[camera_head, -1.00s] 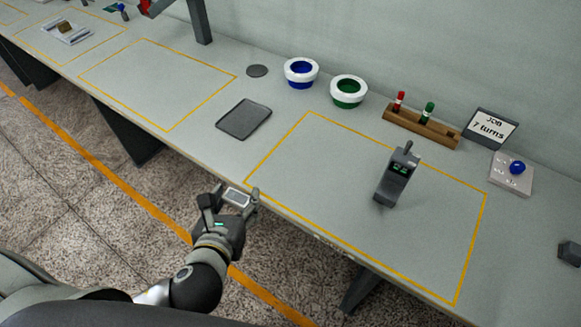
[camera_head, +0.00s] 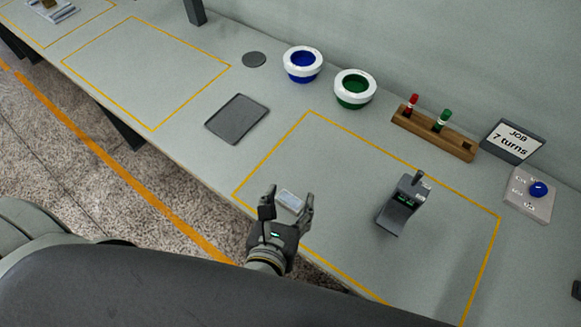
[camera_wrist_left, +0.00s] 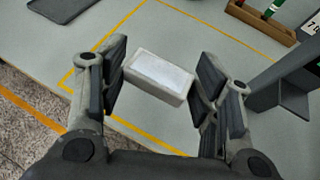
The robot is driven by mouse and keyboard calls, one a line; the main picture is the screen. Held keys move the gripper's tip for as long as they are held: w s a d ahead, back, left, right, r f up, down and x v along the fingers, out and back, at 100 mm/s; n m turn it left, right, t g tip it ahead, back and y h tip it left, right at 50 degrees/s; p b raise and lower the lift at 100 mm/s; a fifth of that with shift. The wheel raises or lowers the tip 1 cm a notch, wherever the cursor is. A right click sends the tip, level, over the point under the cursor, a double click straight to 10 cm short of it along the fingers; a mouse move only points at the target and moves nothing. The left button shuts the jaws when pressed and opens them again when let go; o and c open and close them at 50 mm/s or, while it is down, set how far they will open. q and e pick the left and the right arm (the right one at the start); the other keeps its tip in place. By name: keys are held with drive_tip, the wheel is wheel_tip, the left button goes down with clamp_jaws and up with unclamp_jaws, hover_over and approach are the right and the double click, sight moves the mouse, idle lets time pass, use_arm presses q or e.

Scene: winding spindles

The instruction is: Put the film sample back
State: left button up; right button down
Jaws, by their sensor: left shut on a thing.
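The film sample is a small pale block with a whitish top face (camera_head: 290,201). It also shows between the fingers in the left wrist view (camera_wrist_left: 160,77). My left gripper (camera_head: 288,196) is shut on it and holds it over the near left part of the yellow-outlined area. A dark flat tray (camera_head: 238,119) lies empty to the left of that area. A grey gauge with a green display (camera_head: 401,204) stands inside the outline, to the right of my left gripper. My right gripper is not in view.
A blue-centred ring (camera_head: 302,64) and a green-centred ring (camera_head: 354,89) sit at the back. A wooden rack (camera_head: 434,136) holds red and green pens. A job sign (camera_head: 513,141) and a blue-button box (camera_head: 530,194) stand at right. Table between tray and gauge is clear.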

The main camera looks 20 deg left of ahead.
sight(286, 185)
use_arm(q)
drive_tip(key=w+a+f, duration=0.1)
drive_tip(key=w+f, duration=0.1)
drive_tip(key=w, duration=0.1)
drive_tip(key=w+a+f, duration=0.1)
drive_tip(key=w+f, duration=0.1)
drive_tip(key=w, duration=0.1)
drive_tip(key=w+a+f+p, duration=0.1)
drive_tip(key=w+f, duration=0.1)
drive_tip(key=w, duration=0.2)
drive_tip(key=shift+a+f, duration=0.3)
drive_tip(key=shift+f, duration=0.05)
drive_tip(key=shift+w+a+f, duration=0.25)
drive_tip(key=shift+w+f, duration=0.5)
drive_tip(key=shift+f, duration=0.3)
drive_tip(key=shift+w+f, duration=0.25)
wheel_tip(286, 185, down, 2)
drive_tip(key=shift+a+f, duration=0.1)
drive_tip(key=shift+f, duration=0.45)
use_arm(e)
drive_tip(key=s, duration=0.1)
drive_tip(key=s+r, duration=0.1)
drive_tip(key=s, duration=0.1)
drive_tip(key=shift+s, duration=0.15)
use_arm(q)
drive_tip(key=shift+f, duration=0.1)
